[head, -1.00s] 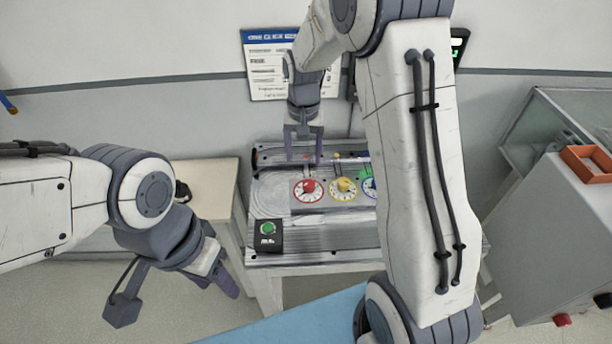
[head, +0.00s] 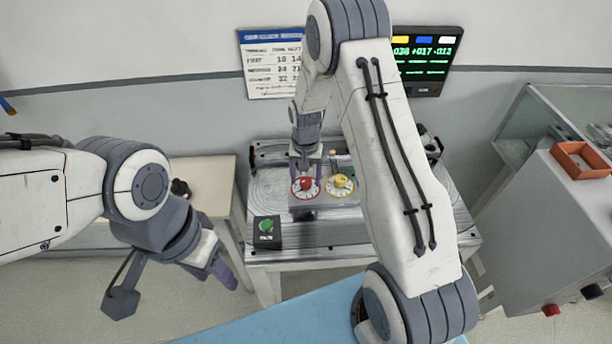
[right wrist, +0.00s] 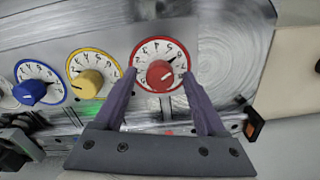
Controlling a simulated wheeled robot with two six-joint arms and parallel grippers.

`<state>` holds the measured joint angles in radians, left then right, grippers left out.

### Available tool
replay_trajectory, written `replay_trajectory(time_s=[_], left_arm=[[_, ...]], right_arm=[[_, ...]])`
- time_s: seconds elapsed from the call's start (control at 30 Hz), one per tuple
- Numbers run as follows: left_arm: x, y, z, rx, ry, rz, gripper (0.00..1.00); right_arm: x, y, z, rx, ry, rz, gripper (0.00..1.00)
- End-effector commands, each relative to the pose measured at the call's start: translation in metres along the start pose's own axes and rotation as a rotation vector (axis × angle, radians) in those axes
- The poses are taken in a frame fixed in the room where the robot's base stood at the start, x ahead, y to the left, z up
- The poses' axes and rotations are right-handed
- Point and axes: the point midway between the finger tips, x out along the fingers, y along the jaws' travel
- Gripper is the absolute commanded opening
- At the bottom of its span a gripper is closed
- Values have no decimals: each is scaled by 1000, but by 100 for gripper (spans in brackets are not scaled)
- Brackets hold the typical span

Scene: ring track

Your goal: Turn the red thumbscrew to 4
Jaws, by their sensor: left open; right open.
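The red thumbscrew (head: 305,184) sits in the middle of a white dial with a red rim on the machine's top. In the right wrist view the red thumbscrew (right wrist: 160,74) shows between and beyond my two purple fingertips. The dial's numerals are too small to read surely. My left gripper (head: 222,270) is open and empty, low at the left, away from the machine.
A yellow knob (head: 341,181) stands just right of the red dial. A blue knob (right wrist: 33,91) shows in the right wrist view. A box with a green button (head: 266,227) is at the machine's front left. A display (head: 425,62) and a chart (head: 271,65) are on the wall.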

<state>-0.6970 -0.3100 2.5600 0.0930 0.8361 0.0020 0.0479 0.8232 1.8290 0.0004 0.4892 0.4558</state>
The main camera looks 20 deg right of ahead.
Motion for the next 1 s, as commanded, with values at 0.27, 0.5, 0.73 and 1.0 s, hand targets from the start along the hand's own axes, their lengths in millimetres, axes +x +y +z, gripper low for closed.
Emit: replay_trajectory(time_s=[0.27,0.5,0.73,1.0], left_arm=[[0,0,0,0,0,0,50],[0,0,0,0,0,0,50],[2,0,0,0,0,0,50],[7,0,0,0,0,0,50]], right_arm=[[0,0,0,0,0,0,28],[0,0,0,-3,0,0,0],[0,0,0,-58,0,0,0],[0,0,0,-243,1,0,0]])
